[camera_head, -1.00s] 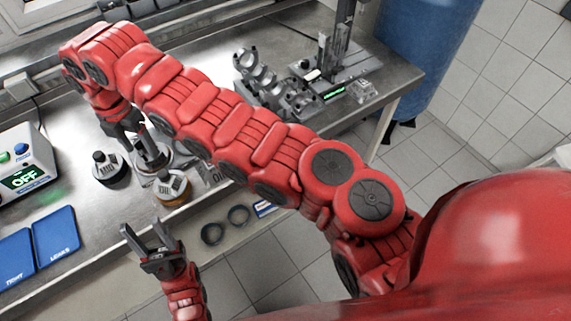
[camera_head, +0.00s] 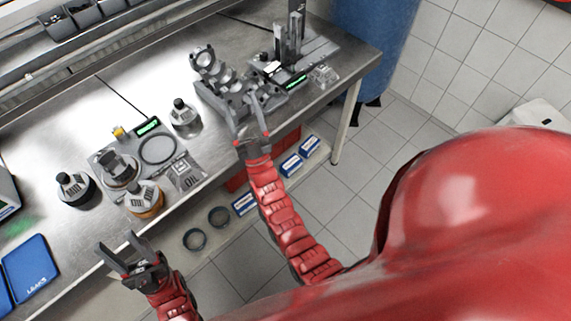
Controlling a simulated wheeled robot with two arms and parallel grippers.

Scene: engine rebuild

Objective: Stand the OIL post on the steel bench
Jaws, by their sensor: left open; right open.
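Several squat round posts with black knobs stand on the steel bench (camera_head: 52,140). One has an amber base (camera_head: 146,203) and stands at the front left corner of a grey plate. A dark-based post (camera_head: 75,188) is left of it, and a silver one (camera_head: 185,118) is behind the plate. The plate's tag (camera_head: 189,182) reads OIL. Labels on the posts are too small to read surely. My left gripper (camera_head: 124,256) is open and empty, in front of the bench edge near the amber post. My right gripper (camera_head: 246,122) is open and empty at the front edge, farther right.
The plate also holds a round dark-topped part (camera_head: 118,168) and a ring (camera_head: 157,148). A grey engine block (camera_head: 222,82) and an upright fixture (camera_head: 292,45) stand at the right. Rings and blue boxes sit on the lower shelf.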

